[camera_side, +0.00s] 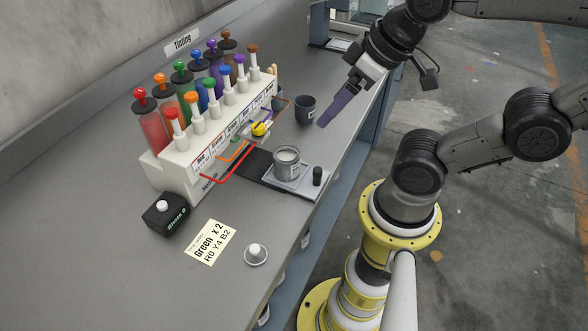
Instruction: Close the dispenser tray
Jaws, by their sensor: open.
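An open metal can (287,165) with pale contents stands on the tray. A short black knob (317,176) stands upright at the tray's front right end. My gripper (322,123) has purple fingers and points down to the left, above the bench's front edge. It is apart from the tray, behind and above it, and holds nothing visible.
A dark cup (305,110) stands behind the tray, close to my gripper. A yellow object (260,129) sits by the dispenser's front. The left bench is clear.

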